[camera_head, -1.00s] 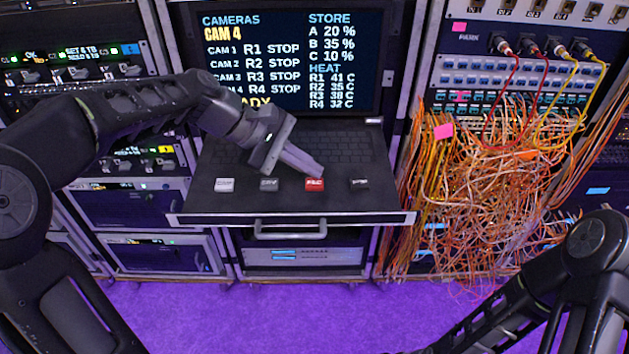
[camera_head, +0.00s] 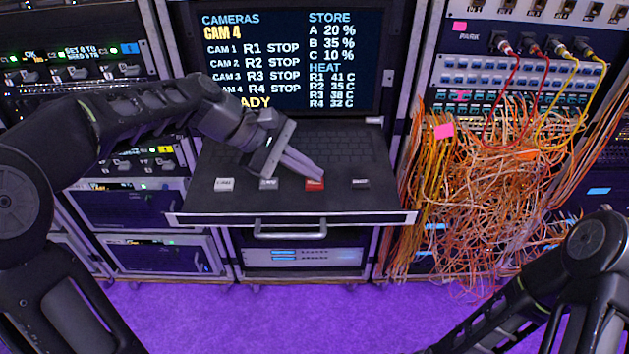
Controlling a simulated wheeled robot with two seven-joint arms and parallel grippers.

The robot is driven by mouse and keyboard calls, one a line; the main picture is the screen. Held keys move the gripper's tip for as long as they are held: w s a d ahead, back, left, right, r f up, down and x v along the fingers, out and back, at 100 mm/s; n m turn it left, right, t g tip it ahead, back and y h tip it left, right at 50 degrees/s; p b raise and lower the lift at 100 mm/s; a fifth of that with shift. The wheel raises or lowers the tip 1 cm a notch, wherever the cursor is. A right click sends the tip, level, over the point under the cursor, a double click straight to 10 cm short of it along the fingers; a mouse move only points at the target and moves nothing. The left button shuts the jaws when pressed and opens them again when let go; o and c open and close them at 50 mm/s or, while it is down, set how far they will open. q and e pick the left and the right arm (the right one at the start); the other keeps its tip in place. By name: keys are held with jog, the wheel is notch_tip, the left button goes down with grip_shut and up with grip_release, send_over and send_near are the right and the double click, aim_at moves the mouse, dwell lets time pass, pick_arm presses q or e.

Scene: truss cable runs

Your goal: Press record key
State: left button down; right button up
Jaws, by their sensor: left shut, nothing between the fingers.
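The red record key (camera_head: 315,186) is on the pull-out keyboard drawer (camera_head: 290,206), third from the left in a row of separate keys. My left gripper (camera_head: 320,176) is shut and empty. Its fingertips are over the back part of the red key and hide some of it; I cannot tell whether they touch it. The monitor (camera_head: 292,58) behind shows CAM 4 and R1 to R4 all at STOP. My right arm is at the lower right, and its gripper is out of the picture.
A white key (camera_head: 224,184) and a grey key (camera_head: 268,184) are left of the red one; a black key (camera_head: 360,184) is right. A dark keyboard (camera_head: 345,148) lies behind. Tangled orange cables (camera_head: 495,190) hang right of the drawer. Equipment racks stand on the left.

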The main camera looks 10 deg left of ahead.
aim_at(309, 182)
pick_arm(q)
jog(key=shift+f, duration=0.35)
dwell(0.5)
jog(key=shift+r+p, duration=0.65)
jog(key=shift+r, duration=0.25)
jog(key=shift+r+p, duration=2.2)
jog(key=shift+r, duration=0.3)
